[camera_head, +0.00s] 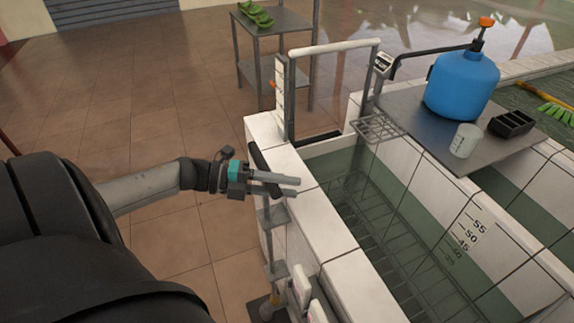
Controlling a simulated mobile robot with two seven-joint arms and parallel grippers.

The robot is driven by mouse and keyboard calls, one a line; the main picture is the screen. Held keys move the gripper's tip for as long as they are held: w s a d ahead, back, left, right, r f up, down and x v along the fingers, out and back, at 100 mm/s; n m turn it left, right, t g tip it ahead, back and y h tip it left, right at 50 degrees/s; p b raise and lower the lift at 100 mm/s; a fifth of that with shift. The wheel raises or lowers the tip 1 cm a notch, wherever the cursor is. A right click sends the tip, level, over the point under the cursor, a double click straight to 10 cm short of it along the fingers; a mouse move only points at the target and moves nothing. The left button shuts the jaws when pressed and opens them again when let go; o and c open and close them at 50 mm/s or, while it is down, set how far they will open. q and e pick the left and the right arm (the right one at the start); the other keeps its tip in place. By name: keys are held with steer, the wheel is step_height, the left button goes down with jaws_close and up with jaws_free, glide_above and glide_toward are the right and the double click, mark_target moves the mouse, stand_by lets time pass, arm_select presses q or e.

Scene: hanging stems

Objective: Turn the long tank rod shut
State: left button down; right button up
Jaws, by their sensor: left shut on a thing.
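The long tank rod (268,240) stands upright along the outside of the white-tiled tank wall, passing grey brackets. A dark handle bar (257,156) at its top slants across at my left gripper. My left gripper (290,187) comes in from the left, its two grey fingers pointing right at the rod's top beside the tank rim. It is shut on the rod's handle; the exact contact is partly hidden by the gripper body. The rod's lower end is near a yellowish fitting (267,311) by the floor. My right gripper is not in view.
The tank (335,215) has a tiled rim and a wire rack inside. A grey board (405,118) across it carries a blue sprayer (462,84), a white cup (465,141) and a black tray (511,124). A metal stand (285,22) is behind. Floor at left is clear.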

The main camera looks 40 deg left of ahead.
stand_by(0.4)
arm_select(q)
steer(key=c, duration=0.6)
jaws_free()
steer(key=shift+s+a, duration=0.1)
steer(key=v, duration=1.5)
steer(key=shift+a, duration=0.1)
